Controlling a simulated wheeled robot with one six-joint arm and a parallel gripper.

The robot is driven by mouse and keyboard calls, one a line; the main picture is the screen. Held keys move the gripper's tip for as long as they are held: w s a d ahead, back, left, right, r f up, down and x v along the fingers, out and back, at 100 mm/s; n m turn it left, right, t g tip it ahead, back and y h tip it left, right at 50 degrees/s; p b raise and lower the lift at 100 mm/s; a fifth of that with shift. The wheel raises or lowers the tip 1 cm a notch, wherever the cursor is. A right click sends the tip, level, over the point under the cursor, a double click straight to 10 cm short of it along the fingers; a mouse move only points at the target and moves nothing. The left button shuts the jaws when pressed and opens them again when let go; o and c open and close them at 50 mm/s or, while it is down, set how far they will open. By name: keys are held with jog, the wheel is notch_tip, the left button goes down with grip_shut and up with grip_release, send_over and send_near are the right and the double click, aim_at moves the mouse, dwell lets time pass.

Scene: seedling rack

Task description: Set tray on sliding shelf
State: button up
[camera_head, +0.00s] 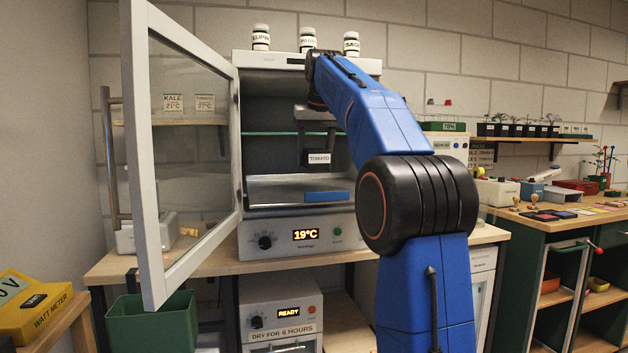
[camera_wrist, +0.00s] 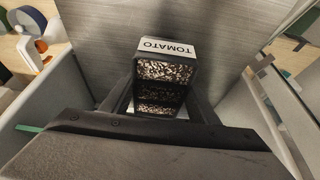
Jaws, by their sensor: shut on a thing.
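The seedling tray (camera_wrist: 165,72) is small and dark, with speckled cells and a white TOMATO label. It sits between the two dark fingers of my gripper (camera_wrist: 163,85), which is shut on it. In the head view my gripper (camera_head: 319,145) is inside the open cabinet, and the TOMATO label (camera_head: 319,158) shows between the fingers. The sliding shelf (camera_head: 275,188) is bare metal with a blue strip on its front. The tray shows above the shelf with a gap in the picture. Its underside is hidden.
The white cabinet (camera_head: 295,225) reads 19°C. Its glass door (camera_head: 180,140) stands open at left. A greenish glass shelf (camera_head: 268,134) lies behind my gripper. Several labelled jars (camera_head: 308,40) stand on top. A green bin (camera_head: 152,322) is below the door.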

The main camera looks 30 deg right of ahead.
aim_at(313, 190)
jog(key=shift+s+f, duration=0.1)
jog(key=shift+f, duration=3)
jog(key=shift+w+f, duration=0.2)
jog(key=shift+f, duration=0.15)
jog(key=shift+f, duration=0.15)
jog(key=o, duration=1.2)
jog(key=v, duration=1.2)
jog(key=shift+s, duration=0.15)
